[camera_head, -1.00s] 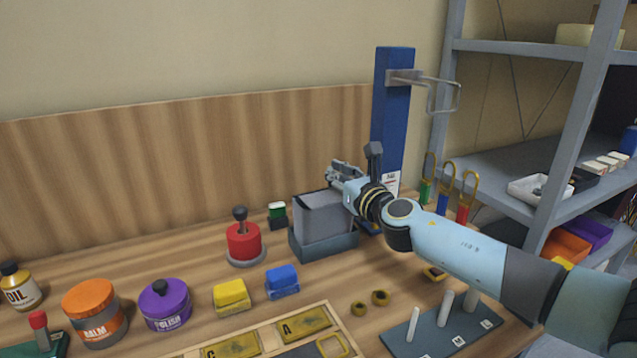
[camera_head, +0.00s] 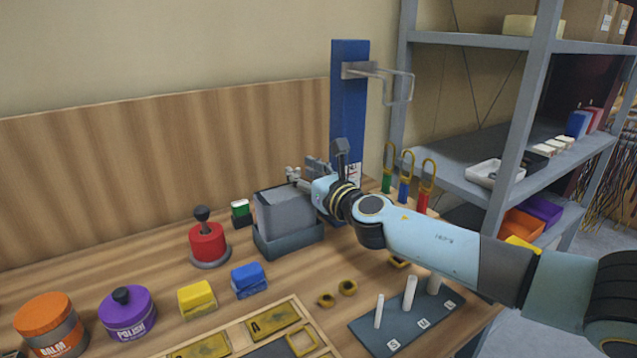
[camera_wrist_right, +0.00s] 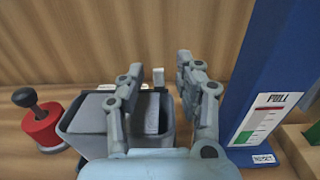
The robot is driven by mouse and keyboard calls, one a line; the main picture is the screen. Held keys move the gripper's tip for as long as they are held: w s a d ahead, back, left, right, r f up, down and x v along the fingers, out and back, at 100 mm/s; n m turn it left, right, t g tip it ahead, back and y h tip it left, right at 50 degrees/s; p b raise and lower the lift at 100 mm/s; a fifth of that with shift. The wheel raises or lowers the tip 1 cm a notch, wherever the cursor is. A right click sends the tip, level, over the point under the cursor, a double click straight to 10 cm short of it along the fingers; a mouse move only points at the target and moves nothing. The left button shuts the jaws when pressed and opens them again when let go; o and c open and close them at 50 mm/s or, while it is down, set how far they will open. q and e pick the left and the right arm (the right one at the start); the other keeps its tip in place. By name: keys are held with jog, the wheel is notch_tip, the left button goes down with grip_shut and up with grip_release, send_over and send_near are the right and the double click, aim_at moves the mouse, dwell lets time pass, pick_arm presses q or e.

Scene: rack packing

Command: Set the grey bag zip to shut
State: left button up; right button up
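The grey bag (camera_head: 288,212) stands upright in a dark grey open bin on the bench. In the right wrist view the bag (camera_wrist_right: 90,113) is partly hidden behind my gripper's left finger. A small pale tab (camera_wrist_right: 158,76), perhaps the zip pull, stands up at the bag's far top edge. My right gripper (camera_head: 303,170) is over the bag's back right top corner. In the wrist view its fingers (camera_wrist_right: 162,82) are apart, with the tab showing between them and nothing clearly held. The zip's own position is too small to tell. My left gripper is out of view.
A blue post (camera_head: 347,100) with a metal bracket stands just right of my gripper. A red knobbed pot (camera_head: 208,243) stands left of the bin (camera_head: 290,243). Blue and yellow blocks, rings and a peg board (camera_head: 405,322) lie in front. A shelf rack is at right.

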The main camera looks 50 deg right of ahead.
jog(key=v, duration=1)
jog(key=shift+f, duration=0.1)
